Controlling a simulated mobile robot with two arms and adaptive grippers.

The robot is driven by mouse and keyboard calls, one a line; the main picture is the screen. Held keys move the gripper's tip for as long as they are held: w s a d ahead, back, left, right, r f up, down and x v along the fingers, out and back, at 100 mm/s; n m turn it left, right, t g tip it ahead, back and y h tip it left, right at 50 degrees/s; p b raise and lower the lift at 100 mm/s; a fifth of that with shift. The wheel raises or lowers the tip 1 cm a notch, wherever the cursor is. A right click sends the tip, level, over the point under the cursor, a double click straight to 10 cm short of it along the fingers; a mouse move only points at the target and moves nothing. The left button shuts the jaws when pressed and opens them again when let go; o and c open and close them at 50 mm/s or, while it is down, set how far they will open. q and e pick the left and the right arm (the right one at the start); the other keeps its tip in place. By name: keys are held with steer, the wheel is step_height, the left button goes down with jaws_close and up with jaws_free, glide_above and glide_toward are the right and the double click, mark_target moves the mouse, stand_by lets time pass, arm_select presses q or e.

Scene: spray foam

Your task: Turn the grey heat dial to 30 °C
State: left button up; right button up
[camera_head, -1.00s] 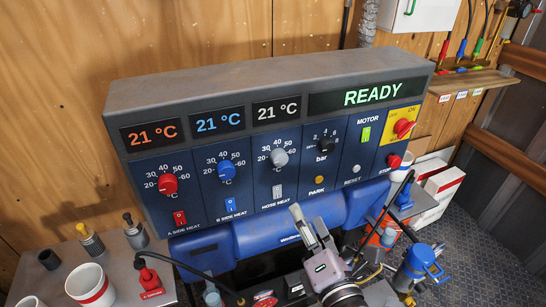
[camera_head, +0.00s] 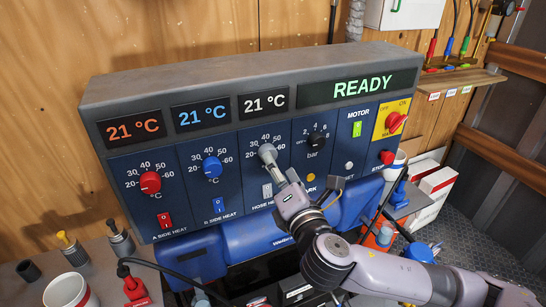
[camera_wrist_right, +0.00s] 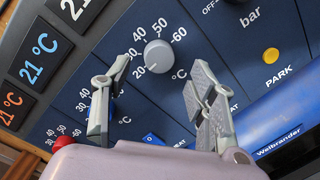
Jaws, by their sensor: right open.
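The grey heat dial (camera_head: 267,152) is the third dial from the left on the blue control panel, above the hose heat switch (camera_head: 267,190). The wrist view shows the dial (camera_wrist_right: 159,56) whole, with its mark toward 20 on the scale. The white display (camera_head: 263,102) above it reads 21 °C. My right gripper (camera_head: 274,162) is at the dial in the head view and partly covers its lower side. In the wrist view the right gripper (camera_wrist_right: 158,72) is open, with one finger on each side below the dial and gaps between. My left gripper is not in view.
A red dial (camera_head: 150,182) and a blue dial (camera_head: 212,167) sit to the left. A black bar dial (camera_head: 315,139) and a yellow PARK light (camera_head: 311,178) are close on the right. A blue tank lies below the panel.

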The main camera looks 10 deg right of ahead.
steer(key=shift+w+a+p, duration=0.2)
steer(key=shift+w+p, duration=0.2)
steer(key=shift+w, duration=1.9)
steer(key=c, duration=1.2)
steer(key=shift+o, duration=0.2)
steer(key=shift+f+m+g+p, duration=0.1)
steer(key=shift+m+g+p, duration=0.45)
steer(key=shift+m, duration=3.65)
